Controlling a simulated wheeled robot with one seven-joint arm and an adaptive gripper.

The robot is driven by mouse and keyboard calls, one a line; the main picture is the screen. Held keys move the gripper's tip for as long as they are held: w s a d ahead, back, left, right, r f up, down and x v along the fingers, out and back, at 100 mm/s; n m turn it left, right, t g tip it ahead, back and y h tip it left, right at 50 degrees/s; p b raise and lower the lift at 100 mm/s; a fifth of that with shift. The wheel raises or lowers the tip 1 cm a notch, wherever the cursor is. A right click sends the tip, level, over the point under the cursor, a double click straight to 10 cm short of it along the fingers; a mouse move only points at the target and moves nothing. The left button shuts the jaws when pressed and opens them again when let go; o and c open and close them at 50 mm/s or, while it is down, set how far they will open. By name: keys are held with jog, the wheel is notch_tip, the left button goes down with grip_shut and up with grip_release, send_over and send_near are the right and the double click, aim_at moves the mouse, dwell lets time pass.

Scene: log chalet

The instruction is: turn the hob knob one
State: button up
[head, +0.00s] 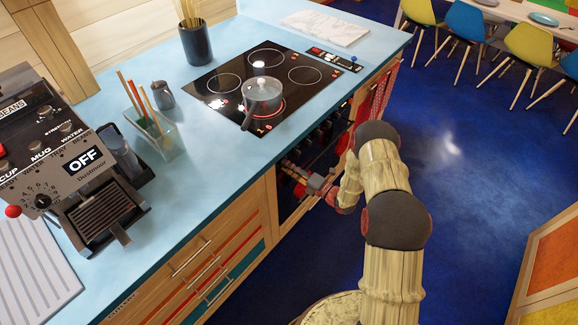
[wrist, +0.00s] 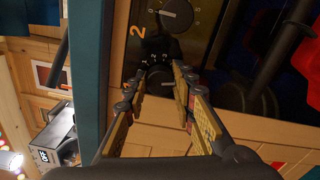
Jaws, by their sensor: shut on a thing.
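In the wrist view, a black round knob (wrist: 160,78) with small white scale marks beside it sits on the dark front panel. My gripper (wrist: 162,84) has its fingertips on either side of this knob and is shut on it; the fingers hide part of the knob. In the head view, my gripper (head: 318,184) is at the oven front below the hob (head: 222,78), and the knobs there are too small to make out.
A lidded pot (head: 262,92) stands on the hob, its handle toward the front edge. The blue counter (head: 215,135) overhangs just above my gripper. Wooden drawers (head: 205,262) lie left of the oven. A coffee machine (head: 75,165) stands at the left. The blue floor (head: 460,190) is open at the right.

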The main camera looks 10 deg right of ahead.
jog(key=shift+f+m, duration=0.1)
jog(key=shift+m, duration=1.5)
jog(key=o, duration=1.2)
jog(key=shift+c, duration=0.2)
jog(key=v, duration=1.2)
